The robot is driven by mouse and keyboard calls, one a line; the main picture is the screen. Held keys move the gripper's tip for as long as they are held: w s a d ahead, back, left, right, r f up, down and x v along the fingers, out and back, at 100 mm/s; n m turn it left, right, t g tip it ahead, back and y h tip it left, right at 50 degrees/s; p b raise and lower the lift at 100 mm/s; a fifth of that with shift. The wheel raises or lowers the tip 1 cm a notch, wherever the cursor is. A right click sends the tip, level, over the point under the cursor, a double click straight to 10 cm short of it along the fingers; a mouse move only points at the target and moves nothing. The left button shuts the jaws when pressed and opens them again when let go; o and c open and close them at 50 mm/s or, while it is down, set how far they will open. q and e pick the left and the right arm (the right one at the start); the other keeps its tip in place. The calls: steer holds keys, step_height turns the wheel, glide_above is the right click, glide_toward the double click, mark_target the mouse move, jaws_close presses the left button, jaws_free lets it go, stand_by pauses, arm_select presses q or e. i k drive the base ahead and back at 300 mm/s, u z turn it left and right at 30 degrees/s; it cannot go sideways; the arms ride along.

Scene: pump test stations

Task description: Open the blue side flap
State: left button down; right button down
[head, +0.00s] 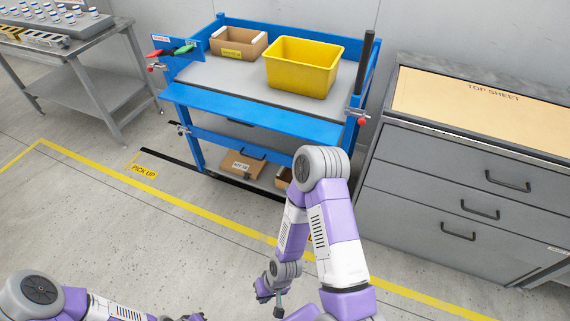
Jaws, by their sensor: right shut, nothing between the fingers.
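The blue side flap (250,113) is a long flat panel along the front of the blue trolley (362,85). It looks lowered, sloping outward just below the front edge of the grey deck (215,76), and that edge shows no raised wall. Red-knobbed latches sit at its left end (158,67) and right end (361,120). My right gripper (270,293) is shut and empty, low in front of the trolley and well apart from the flap. My left arm shows at the bottom left; its gripper is out of view.
On the deck are a yellow bin (302,72) and a cardboard box (238,45). Boxes (241,165) sit on the lower shelf. A grey drawer cabinet (465,180) stands right, a metal table (85,60) left. The floor before the trolley is clear.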

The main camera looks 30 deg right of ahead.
mark_target(245, 112)
steer(key=u, duration=1.1)
steer(key=i, duration=1)
steer(key=z, duration=0.85)
steer(key=i, duration=0.45)
steer(key=z, duration=0.4)
